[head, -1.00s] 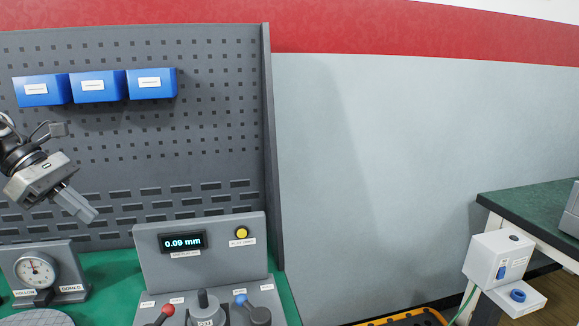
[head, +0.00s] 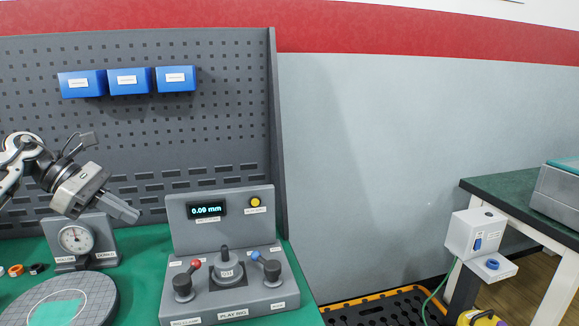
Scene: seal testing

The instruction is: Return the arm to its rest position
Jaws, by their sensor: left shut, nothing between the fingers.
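My left gripper (head: 122,208) comes in from the left in the head view. It is shut and empty, raised above the green bench, with its fingers pointing down and to the right. It is in front of the pegboard, to the left of the play rig (head: 222,222) and apart from it. A dial gauge (head: 75,239) stands just below and to the left of the gripper. My right gripper does not show.
The rig has a display reading 0.09 mm, a yellow button (head: 255,202) and red and blue levers. A round grey plate (head: 95,300) and small rings (head: 16,270) lie on the green bench top (head: 150,260). Blue bins (head: 130,81) hang on the pegboard (head: 225,125). A second table (head: 500,190) stands at right.

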